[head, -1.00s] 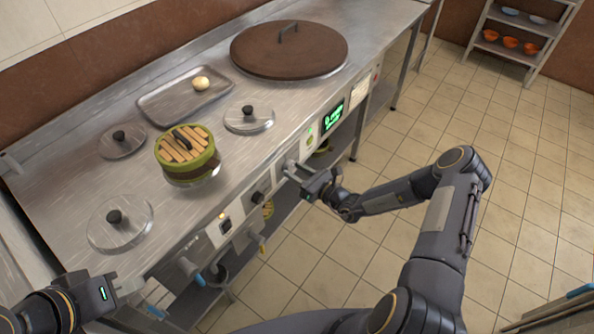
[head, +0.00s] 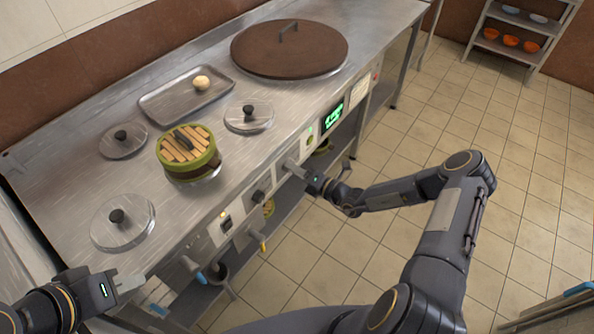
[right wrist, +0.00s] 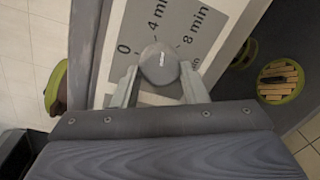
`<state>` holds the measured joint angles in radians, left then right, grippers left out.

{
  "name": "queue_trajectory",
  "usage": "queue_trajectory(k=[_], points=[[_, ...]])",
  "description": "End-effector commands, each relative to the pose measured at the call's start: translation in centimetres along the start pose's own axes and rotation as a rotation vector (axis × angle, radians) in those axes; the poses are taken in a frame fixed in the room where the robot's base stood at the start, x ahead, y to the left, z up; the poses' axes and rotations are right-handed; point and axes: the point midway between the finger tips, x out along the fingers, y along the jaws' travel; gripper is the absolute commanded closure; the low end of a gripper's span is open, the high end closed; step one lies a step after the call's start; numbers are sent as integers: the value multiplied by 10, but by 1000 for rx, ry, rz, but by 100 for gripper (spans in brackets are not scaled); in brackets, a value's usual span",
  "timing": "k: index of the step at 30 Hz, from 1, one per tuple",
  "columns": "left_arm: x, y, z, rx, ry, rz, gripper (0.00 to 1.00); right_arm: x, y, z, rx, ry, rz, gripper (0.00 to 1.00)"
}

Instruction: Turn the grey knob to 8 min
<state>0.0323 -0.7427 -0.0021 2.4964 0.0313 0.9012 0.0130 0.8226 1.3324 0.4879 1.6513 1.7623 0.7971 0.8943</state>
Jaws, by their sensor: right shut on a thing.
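The grey knob (right wrist: 160,65) sits on a grey dial plate (right wrist: 205,17) marked 0, 4 min and 8 min, with a further partly hidden label ending in "min". A small white mark shows on the knob, but I cannot tell exactly which label it points to. My right gripper (right wrist: 160,88) is shut on the knob, one finger on each side. In the head view, my right gripper (head: 294,167) is at the counter's front panel and hides the knob. My left gripper (head: 130,284) is at the lower left, away from the knob; its finger gap is unclear.
The steel counter (head: 235,172) holds a bamboo steamer (head: 187,150), several lids, a tray (head: 165,107) with a bun (head: 201,83), and a large brown lid (head: 280,58). A green display (head: 333,114) is right of my right gripper.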

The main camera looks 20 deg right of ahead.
Motion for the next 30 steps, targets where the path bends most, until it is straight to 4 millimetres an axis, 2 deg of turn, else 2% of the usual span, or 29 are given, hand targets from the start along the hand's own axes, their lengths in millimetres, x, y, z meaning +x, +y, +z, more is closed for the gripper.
queue_trajectory(k=[18,30], points=[[4,-2,2,0,0,0,79,0,-1,2,554,36,6,84],[6,-3,3,0,0,0,79,0,-1,3,755,49,8,84]])
